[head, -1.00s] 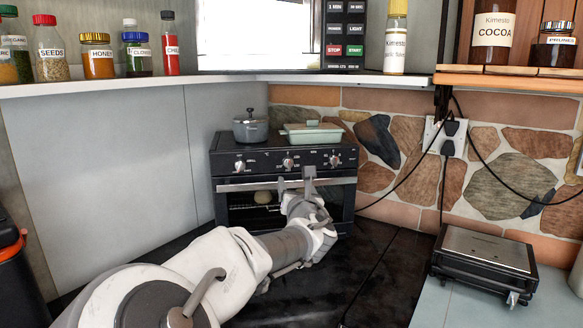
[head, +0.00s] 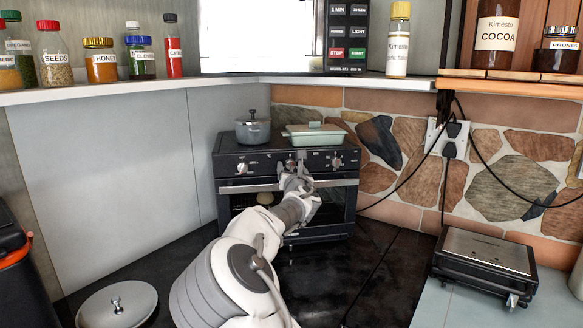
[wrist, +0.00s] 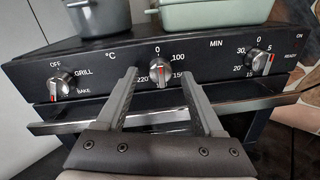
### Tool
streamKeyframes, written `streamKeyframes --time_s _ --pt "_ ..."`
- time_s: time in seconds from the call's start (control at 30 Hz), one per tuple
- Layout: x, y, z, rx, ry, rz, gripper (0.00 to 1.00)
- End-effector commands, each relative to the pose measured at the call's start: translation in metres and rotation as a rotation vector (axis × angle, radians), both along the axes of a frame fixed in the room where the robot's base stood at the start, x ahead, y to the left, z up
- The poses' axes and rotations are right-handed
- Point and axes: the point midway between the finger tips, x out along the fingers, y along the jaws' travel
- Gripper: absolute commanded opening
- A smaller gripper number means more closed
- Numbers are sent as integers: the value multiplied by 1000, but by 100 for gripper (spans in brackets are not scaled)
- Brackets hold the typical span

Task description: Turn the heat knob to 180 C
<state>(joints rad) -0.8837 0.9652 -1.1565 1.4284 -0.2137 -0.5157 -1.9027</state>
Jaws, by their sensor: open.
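A small black oven (head: 238,203) stands on the dark counter, and its panel fills the wrist view (wrist: 220,68). The middle knob, the °C heat knob (wrist: 160,64), is silver with a red mark; its scale shows 0 at the top, 100 and 150 on the right, and 220 at lower left. I cannot read its exact setting. My gripper (wrist: 160,73) is open, its fingertips on either side of the heat knob in the picture; contact cannot be told. In the head view my gripper (head: 296,162) is at the panel and hides most of this knob.
The mode knob (wrist: 61,82) is left and the minute knob (wrist: 259,62) right. A silver door handle (wrist: 65,127) runs below. A grey pot (head: 252,130) and green dish (head: 315,135) sit on top. A black grill (head: 487,262) is right; a grey lid (head: 117,302) lies lower left.

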Motion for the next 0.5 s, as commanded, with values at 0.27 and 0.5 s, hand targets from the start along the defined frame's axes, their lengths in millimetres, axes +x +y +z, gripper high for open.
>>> streamKeyframes --time_s 0.27,0.5 --pt "7 1 -1 1 1 0 69" --pt "7 1 -1 1 0 0 55"
